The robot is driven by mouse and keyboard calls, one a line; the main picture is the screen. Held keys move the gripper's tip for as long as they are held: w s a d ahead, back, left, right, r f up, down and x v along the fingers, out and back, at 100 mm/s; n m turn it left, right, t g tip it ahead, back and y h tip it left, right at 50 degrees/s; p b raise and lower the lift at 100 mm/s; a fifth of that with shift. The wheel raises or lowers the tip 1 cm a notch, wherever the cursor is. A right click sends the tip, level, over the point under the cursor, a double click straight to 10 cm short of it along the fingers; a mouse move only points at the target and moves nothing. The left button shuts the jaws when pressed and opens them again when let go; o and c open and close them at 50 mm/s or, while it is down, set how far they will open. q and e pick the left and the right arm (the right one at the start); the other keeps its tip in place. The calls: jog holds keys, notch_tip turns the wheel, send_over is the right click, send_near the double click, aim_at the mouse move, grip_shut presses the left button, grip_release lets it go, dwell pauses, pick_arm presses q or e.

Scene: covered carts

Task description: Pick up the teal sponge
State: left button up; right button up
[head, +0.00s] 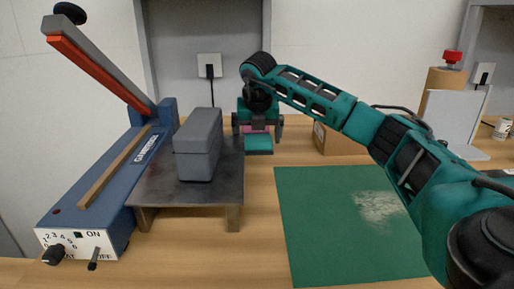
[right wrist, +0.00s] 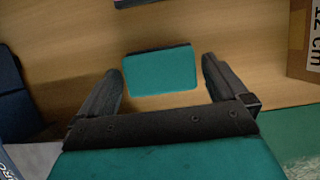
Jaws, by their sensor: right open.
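The teal sponge (head: 258,145) lies on the wooden table in the head view, right of the metal stand. In the right wrist view the sponge (right wrist: 160,72) shows as a flat teal block between and beyond the fingers. My right gripper (head: 257,134) is open, with one finger to each side of the sponge in the picture. Nothing is held. I cannot tell how high the fingertips are above the table. My left gripper is not in view.
A grey box (head: 198,145) stands on the metal stand (head: 185,193), beside a blue sealer (head: 100,190) with a raised orange lever. A pink item (head: 255,129) lies behind the sponge. A cardboard box (head: 338,141) is to its right. A green mat (head: 325,220) lies in front.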

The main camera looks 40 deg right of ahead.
aim_at(257, 137)
jog(key=shift+x, duration=0.95)
jog(key=shift+c, duration=0.2)
jog(key=c, duration=0.7)
jog(key=shift+r+p, duration=1.1)
jog(key=shift+r, duration=3.95)
jog(key=shift+c, duration=0.2)
